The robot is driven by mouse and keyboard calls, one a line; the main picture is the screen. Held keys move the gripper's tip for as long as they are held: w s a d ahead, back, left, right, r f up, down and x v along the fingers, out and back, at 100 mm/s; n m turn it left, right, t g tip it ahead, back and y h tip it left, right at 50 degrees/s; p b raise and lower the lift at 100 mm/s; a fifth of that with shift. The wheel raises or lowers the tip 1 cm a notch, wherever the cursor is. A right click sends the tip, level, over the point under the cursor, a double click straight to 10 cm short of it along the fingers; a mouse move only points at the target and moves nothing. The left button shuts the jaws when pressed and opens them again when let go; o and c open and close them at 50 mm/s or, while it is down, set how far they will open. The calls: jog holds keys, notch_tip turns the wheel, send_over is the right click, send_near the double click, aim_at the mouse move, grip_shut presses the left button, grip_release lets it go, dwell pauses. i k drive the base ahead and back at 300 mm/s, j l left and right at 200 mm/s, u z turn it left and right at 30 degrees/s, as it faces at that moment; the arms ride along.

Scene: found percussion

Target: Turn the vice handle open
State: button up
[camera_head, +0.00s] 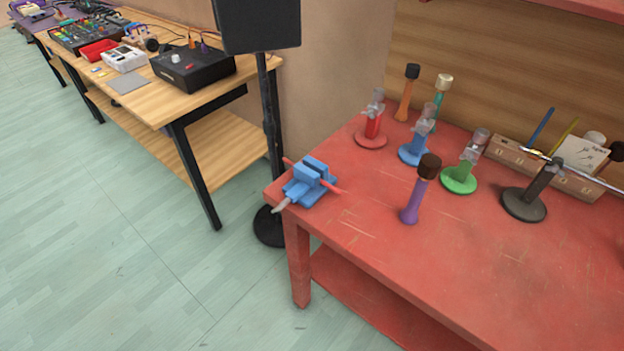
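A small blue vice (309,178) sits at the near left corner of the red table. Its jaws face up, and a red bar shows at both sides of it. A short pale grey handle (281,205) sticks out at its lower left, over the table's edge. I cannot tell from this view how far the jaws are apart. My gripper is not in view, and nothing is seen touching the vice or its handle.
The red table (400,262) carries a purple mallet-like object (412,205), a red stand (371,138), a green stand (459,180) and a dark stand (525,203). A black speaker stand (268,130) stands behind the vice. Floor (120,240) at left is clear.

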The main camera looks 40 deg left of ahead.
aim_at(285, 202)
jog(key=u, duration=1.25)
jog(key=i+j, duration=0.1)
jog(key=j, duration=0.4)
jog(key=i+j+z, duration=0.1)
jog(key=j, duration=0.35)
jog(key=i+j, duration=0.1)
jog(key=j, duration=0.4)
